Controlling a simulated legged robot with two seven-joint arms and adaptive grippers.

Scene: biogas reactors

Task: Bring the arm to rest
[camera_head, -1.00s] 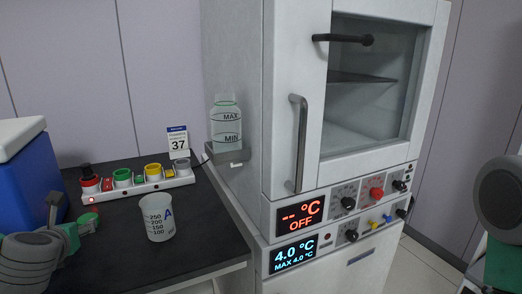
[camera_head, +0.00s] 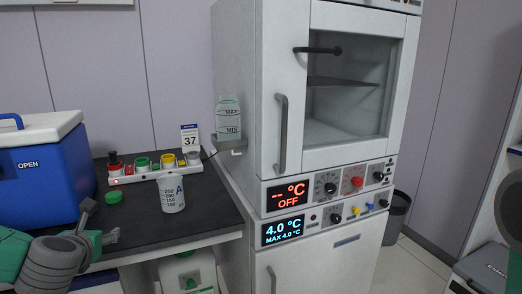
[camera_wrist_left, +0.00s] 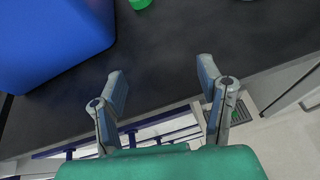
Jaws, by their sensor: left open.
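My left arm comes in at the lower left of the head view. Its gripper (camera_head: 98,222) is over the front left part of the dark bench (camera_head: 215,219), in front of the blue cooler box. In the left wrist view the two fingers of this gripper (camera_wrist_left: 162,75) stand wide apart with nothing between them. They are above the bench's front edge, and the floor shows beyond it.
The blue cooler (camera_head: 40,175), a green cap (camera_head: 113,197), a beaker (camera_head: 171,195) and a strip of coloured caps (camera_head: 155,174) stand on the bench. A tall cabinet with displays (camera_head: 285,231) stands to the right. A bin (camera_head: 396,218) is beyond it.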

